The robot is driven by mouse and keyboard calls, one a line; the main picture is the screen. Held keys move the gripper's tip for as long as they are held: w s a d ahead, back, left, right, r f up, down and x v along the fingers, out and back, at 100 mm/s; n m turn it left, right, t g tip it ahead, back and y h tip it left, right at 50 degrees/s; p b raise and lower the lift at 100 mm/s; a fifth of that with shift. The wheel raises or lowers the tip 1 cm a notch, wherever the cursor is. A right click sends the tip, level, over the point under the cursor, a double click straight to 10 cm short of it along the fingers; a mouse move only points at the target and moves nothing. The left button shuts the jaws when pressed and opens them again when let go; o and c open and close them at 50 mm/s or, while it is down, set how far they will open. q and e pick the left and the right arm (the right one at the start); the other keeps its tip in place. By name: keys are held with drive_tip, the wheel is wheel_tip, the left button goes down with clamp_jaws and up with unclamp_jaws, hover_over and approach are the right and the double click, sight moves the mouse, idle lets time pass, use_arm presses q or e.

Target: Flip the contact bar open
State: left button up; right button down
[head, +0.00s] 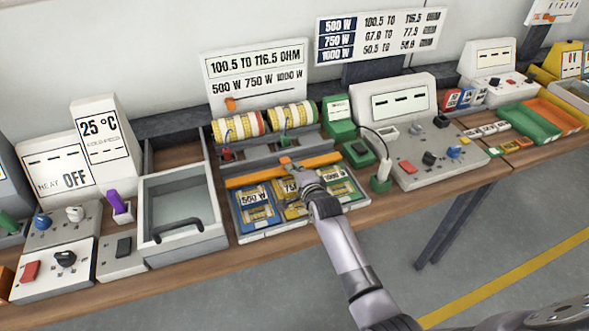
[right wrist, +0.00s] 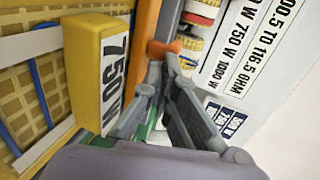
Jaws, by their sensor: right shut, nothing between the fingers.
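The orange contact bar (head: 252,176) lies across the fixture, just behind the blue 500 W, yellow 750 W and green 1000 W blocks. A small orange tab (head: 286,161) stands at its middle. In the right wrist view the bar (right wrist: 144,28) runs upright, with its rounded orange tab (right wrist: 164,48) near my fingertips. My right gripper (head: 299,174) is over the middle of the fixture, partly hiding the yellow 750 W block (right wrist: 90,70). Its fingers (right wrist: 161,68) are shut with nothing between them, close to the tab; whether they touch it I cannot tell. My left gripper is out of view.
Two yellow-banded coils (head: 290,117) sit behind the bar under the resistance sign (head: 256,75). A grey open tray (head: 172,230) stands left of the fixture. A meter box (head: 404,98) and a green plug (head: 380,182) with cable are close on the right.

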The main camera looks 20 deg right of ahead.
sight(289, 159)
drive_tip(key=shift+w+f+b, duration=0.1)
drive_tip(key=shift+w+b, duration=0.2)
drive_tip(key=w+b, duration=0.2)
drive_tip(key=w, duration=0.1)
drive_tip(key=shift+w, duration=0.5)
drive_tip(key=shift+s, duration=0.1)
drive_tip(key=shift+a, duration=0.1)
